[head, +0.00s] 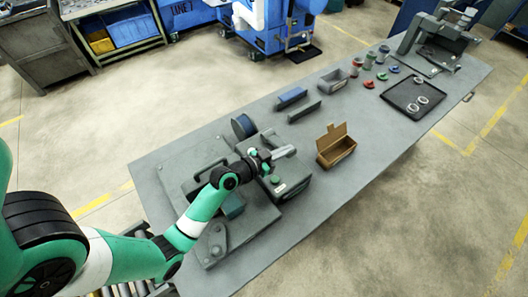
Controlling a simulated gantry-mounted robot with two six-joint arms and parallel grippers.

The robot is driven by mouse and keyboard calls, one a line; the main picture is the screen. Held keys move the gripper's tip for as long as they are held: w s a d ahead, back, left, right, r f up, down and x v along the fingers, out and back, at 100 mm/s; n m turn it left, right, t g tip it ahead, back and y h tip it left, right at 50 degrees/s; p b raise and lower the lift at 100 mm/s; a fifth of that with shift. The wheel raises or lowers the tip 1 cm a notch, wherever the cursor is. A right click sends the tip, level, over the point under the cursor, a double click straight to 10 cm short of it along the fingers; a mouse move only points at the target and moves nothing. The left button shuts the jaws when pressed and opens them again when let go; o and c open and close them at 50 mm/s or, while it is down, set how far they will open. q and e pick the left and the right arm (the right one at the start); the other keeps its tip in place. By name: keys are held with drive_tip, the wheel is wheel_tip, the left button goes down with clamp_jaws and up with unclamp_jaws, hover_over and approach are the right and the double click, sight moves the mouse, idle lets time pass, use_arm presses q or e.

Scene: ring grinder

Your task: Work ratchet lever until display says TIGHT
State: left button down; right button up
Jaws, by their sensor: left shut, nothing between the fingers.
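My left arm reaches over the bench from the left, and its gripper (264,161) is shut at the grey machine box (294,186). A pale grey bar (284,152), which looks like the lever, sticks out just right of the fingertips; I cannot tell whether they touch it. A green round knob or button (275,179) and a small white label sit on top of the box. No display text can be read at this size. My right gripper is not in view.
A dark reel (243,126) stands behind the box. An open cardboard box (336,150) stands to its right. Farther back are a blue block (291,97), a grey bin (333,81), a black tray (413,97) with rings, and a grey machine (437,38). The bench's front right is clear.

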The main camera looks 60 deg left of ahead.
use_arm(q)
drive_tip(key=v, duration=0.9)
drive_tip(key=shift+s+f, duration=0.15)
drive_tip(key=shift+s, duration=0.2)
idle(1.1)
